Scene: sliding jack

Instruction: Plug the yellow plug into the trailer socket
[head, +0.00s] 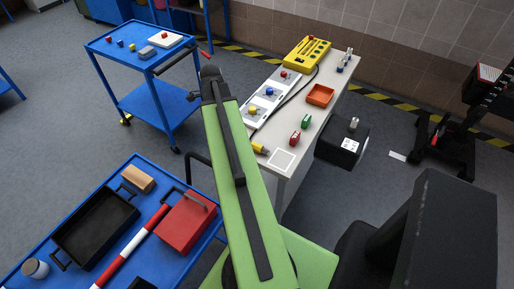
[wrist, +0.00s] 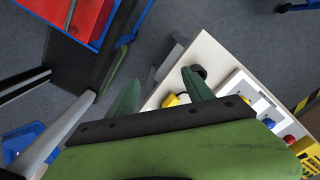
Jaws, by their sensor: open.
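The yellow plug (head: 259,148) lies near the front end of the white table in the head view, beside a square outline. In the wrist view a yellow piece (wrist: 172,100), probably this plug, shows partly behind my gripper. Grey socket panels (head: 266,99) stand on the table's left side with a red, a blue and a yellow part. I cannot tell which is the trailer socket. My gripper (wrist: 160,76) has its two green fingers apart and nothing between them. It is hidden in the head view.
A yellow box (head: 306,53) with a black cable, an orange tray (head: 320,95), and red (head: 295,137) and green (head: 306,121) pieces are on the table. A black box (head: 341,143) is at its right. Blue trolleys (head: 168,96) with trays and a red case (head: 186,221) stand left.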

